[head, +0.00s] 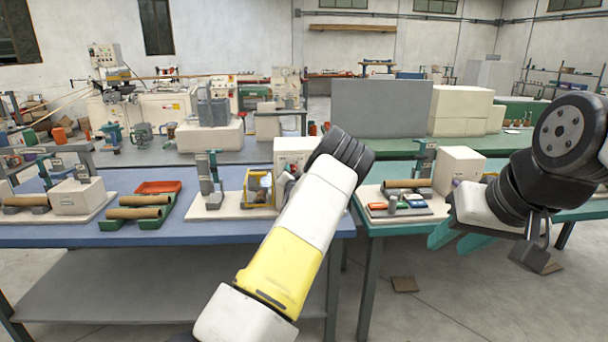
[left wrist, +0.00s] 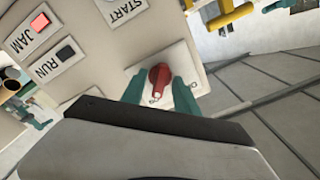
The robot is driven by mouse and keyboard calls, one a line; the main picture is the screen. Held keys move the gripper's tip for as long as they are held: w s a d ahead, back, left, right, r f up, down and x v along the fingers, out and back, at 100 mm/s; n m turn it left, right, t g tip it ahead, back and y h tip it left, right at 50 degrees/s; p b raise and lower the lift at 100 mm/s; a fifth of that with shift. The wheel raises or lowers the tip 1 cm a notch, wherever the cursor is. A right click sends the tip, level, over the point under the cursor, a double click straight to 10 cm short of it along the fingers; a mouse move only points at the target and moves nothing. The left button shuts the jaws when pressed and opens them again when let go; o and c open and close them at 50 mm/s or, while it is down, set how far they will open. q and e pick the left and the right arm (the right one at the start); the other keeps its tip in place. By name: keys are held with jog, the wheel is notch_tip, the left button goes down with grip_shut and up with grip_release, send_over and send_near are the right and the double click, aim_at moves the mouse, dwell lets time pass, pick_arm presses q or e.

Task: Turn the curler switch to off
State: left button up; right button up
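The curler switch is a red knob (left wrist: 159,78) on a white plate on the machine's pale control panel (left wrist: 95,60) in the left wrist view. Its white pointer mark faces the bottom of the picture. My left gripper (left wrist: 158,90) has its teal fingers on either side of the knob, with small gaps showing, so it looks open. In the head view my left arm hides these fingers and the knob, in front of the white machine box (head: 295,150). My right gripper (head: 458,239) is open and empty at the front of the right table.
The panel has START, RUN and JAM labels, with a lit red lamp (left wrist: 41,22) by JAM and a dark one (left wrist: 66,53) by RUN. Brown tubes lie in a green tray (head: 140,222) on the blue table (head: 60,236).

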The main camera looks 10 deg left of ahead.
pick_arm(q)
grip_shut()
jog(key=shift+n, duration=0.3)
jog(key=shift+f+n, duration=0.1)
jog(key=shift+n, duration=7.5)
